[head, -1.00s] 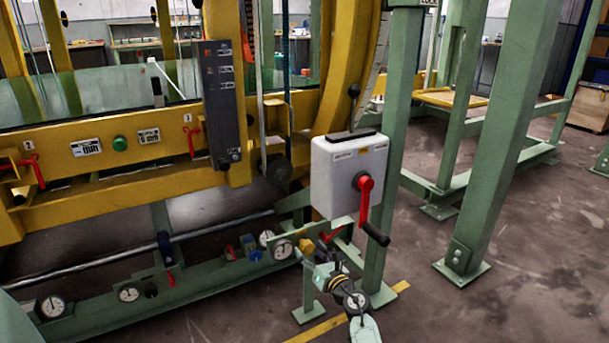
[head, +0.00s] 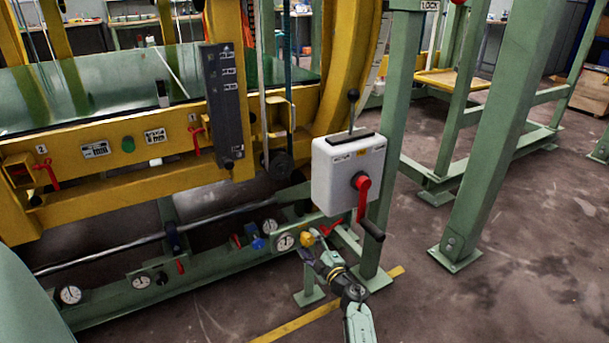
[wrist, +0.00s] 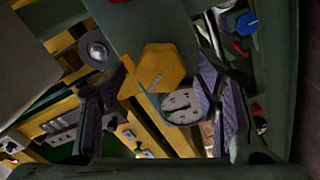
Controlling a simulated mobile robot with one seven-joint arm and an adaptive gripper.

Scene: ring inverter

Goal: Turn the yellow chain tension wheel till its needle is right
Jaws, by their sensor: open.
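The yellow wheel (head: 307,239) sits on the green lower rail, just right of a white round gauge (head: 284,242). In the wrist view the wheel (wrist: 160,68) is a six-sided yellow knob with a small light mark near its lower left. The gauge (wrist: 182,106) shows partly below it; I cannot read its needle clearly. My gripper (head: 313,246) is at the wheel, pointing at it. In the wrist view my gripper (wrist: 162,76) is open, with one pad on each side of the wheel and gaps on both sides.
A white box (head: 348,165) with a red crank (head: 362,195) stands above and right of my gripper. A blue knob (head: 258,243) is left of the gauge. More gauges (head: 142,281) line the rail. Green posts (head: 395,130) stand at the right. The floor at the right is clear.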

